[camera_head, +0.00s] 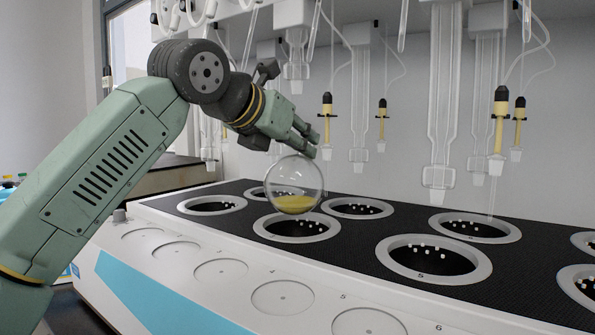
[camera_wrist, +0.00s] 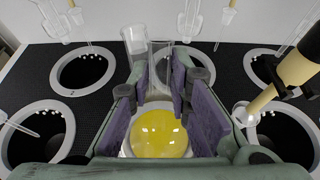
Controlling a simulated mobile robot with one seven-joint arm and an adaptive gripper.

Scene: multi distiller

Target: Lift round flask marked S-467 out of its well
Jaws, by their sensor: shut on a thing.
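A clear round flask (camera_head: 295,184) with yellow liquid in its bottom hangs from my gripper (camera_head: 306,143). In the head view its bottom is just above a ringed well (camera_head: 297,227) in the black deck. In the wrist view the flask's yellow liquid (camera_wrist: 158,134) shows between the purple finger pads of my gripper (camera_wrist: 160,90), which are shut on the flask's neck. The flask looks upright. I cannot read any S-467 marking on it.
Several other empty wells with pale rims, such as one at the right (camera_head: 433,259), surround it. Glass tubes (camera_head: 441,100) and yellow probes (camera_head: 501,120) hang above the deck. The white front ledge (camera_head: 222,271) has round discs.

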